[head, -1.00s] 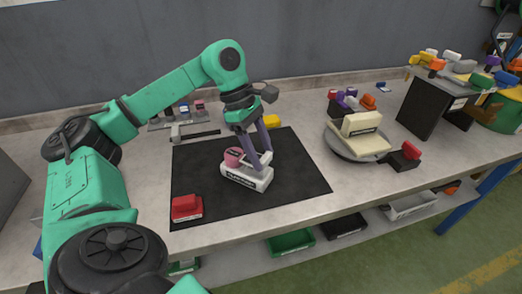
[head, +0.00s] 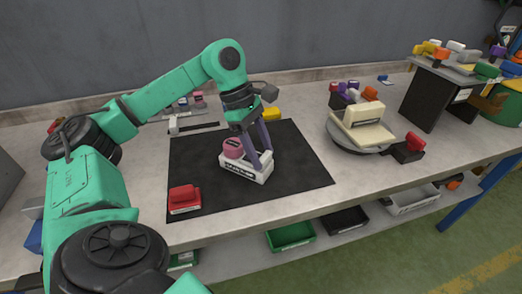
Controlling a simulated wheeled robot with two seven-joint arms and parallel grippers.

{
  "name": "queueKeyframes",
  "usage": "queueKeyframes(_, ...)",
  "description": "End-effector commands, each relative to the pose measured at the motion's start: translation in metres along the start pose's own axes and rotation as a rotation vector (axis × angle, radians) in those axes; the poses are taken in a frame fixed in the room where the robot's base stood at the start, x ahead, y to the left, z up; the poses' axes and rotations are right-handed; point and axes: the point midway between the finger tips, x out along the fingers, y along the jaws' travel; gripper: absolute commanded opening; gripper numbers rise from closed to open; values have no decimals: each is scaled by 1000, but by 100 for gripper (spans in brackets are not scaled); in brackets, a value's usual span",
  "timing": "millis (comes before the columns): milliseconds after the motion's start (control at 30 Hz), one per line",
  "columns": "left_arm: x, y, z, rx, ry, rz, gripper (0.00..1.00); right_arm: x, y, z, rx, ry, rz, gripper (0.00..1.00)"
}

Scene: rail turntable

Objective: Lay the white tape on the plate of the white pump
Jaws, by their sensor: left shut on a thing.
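A white block-like piece (head: 245,168) with a black label lies on the black mat, with a pink round piece (head: 233,148) at its left end. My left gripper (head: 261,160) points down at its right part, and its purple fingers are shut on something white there. The fingers partly hide what they hold, so I cannot tell whether it is separate from the labelled block. A cream-white labelled object (head: 366,128) with a flat base and raised block sits on the round grey turntable (head: 347,150). I cannot tell which is the pump. My right gripper is not in view.
A red block (head: 184,199) lies at the front left of the black mat (head: 290,185). A yellow piece (head: 271,114) is behind the mat. A red-topped dark piece (head: 410,147) is right of the turntable. A dark stand (head: 435,98) with coloured pieces rises farther right.

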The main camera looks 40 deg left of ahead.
Motion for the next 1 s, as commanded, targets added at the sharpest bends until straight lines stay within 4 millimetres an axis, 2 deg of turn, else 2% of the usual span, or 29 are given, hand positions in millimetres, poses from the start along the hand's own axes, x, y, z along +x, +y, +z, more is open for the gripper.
queueKeyframes(500,6,0,-2,0,0,0,7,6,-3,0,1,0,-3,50)
queueKeyframes(533,6,0,-2,0,0,0,62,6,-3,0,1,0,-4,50)
queueKeyframes(600,5,0,-2,0,0,0,89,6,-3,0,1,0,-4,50)
queueKeyframes(633,5,0,-2,0,0,0,93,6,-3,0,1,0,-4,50)
queueKeyframes(900,5,0,-2,0,0,0,93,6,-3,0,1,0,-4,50)
queueKeyframes(1000,-2,0,-2,0,-1,2,93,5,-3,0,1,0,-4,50)
